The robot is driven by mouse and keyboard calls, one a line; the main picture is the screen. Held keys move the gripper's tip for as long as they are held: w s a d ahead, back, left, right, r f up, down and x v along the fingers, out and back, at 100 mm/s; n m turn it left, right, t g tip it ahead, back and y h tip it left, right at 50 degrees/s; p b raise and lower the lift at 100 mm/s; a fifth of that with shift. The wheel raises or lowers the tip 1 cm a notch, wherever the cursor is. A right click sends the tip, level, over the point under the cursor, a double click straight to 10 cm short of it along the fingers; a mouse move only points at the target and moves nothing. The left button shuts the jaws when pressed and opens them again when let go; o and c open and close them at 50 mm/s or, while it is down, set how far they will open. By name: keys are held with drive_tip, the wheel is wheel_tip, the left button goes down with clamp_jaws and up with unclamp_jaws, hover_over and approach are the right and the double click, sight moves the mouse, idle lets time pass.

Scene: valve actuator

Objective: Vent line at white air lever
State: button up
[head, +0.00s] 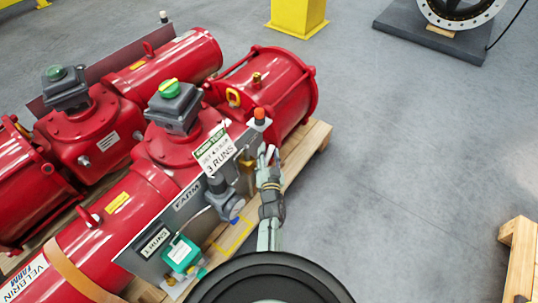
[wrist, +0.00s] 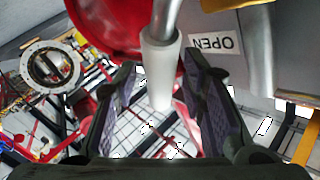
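The white air lever (wrist: 160,75) hangs from a grey metal rod in the wrist view, its white sleeve between my two fingers. My gripper (wrist: 158,90) is open around the sleeve, with a finger on either side. The right finger looks very close to the sleeve; whether it touches cannot be told. In the head view my gripper (head: 267,158) is at the right end of the front red actuator's panel, below an orange-red knob (head: 260,115). The lever is largely hidden there by the gripper.
An upside-down OPEN label (wrist: 214,42) is on the grey panel beside the lever. Red actuators (head: 110,210) rest on a wooden pallet (head: 313,140). A teal device (head: 181,254) sits at the panel's lower end. Grey floor to the right is clear; another wooden pallet (head: 520,250) stands at far right.

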clamp_jaws()
idle(0.3)
idle(0.5)
